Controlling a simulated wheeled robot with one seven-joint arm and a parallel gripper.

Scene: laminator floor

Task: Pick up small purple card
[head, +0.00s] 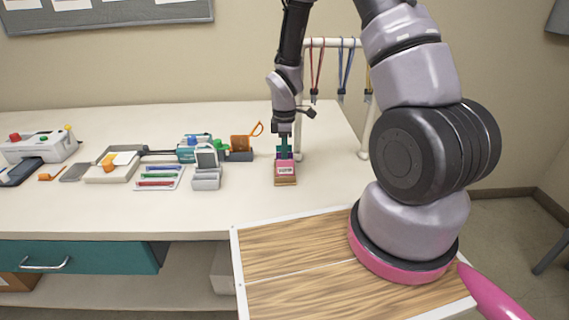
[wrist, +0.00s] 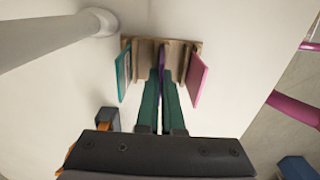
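A small purple card (wrist: 161,62) stands on edge in the middle of a wooden card holder (wrist: 143,52), seen in the wrist view. A teal card (wrist: 123,76) stands to its left and a pink card (wrist: 199,80) to its right. My gripper (wrist: 160,82) reaches down with its green fingers one on each side of the purple card, with almost no gap, and looks shut on it. In the head view the gripper (head: 284,150) is over the holder (head: 285,181) near the table's right end. There the pink card (head: 285,168) faces the camera and the purple card is hidden.
A white post (wrist: 60,38) of the lanyard rack (head: 338,42) stands close by. An orange tape dispenser (head: 241,146), a card reader (head: 206,168) and a pen tray (head: 159,177) lie to the left.

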